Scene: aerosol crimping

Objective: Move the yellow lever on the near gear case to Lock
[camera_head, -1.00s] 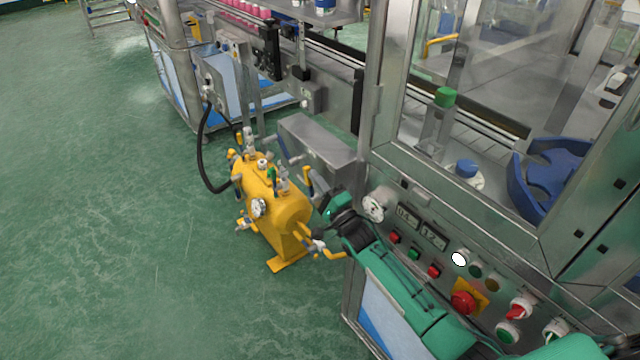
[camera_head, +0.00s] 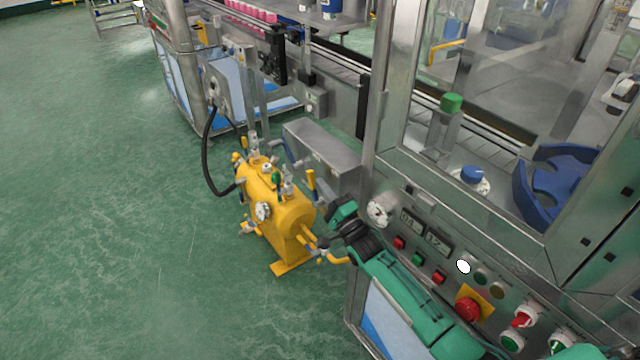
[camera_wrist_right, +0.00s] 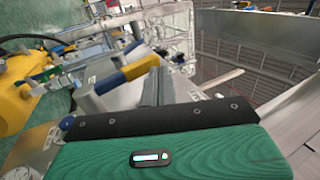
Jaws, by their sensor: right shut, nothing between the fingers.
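The yellow lever (camera_head: 311,181) sits low on the near side of the grey metal gear case (camera_head: 318,140), beside the yellow tank. In the head view it looks roughly upright. In the right wrist view the yellow lever (camera_wrist_right: 126,75) lies slanted across the picture, beside a grey round hub. My right gripper (camera_head: 326,206) reaches in from the lower right, close to the lever. In the right wrist view its fingers (camera_wrist_right: 156,88) are together and empty, beside the lever's end; I cannot tell whether they touch it. Lock markings are not readable. My left gripper is out of view.
A yellow tank (camera_head: 275,205) with valves and a gauge stands left of my right gripper. The steel machine's control panel (camera_head: 430,240), with buttons and a red knob (camera_head: 467,309), runs along my right arm. A black hose (camera_head: 207,155) hangs behind the tank. Open green floor lies left.

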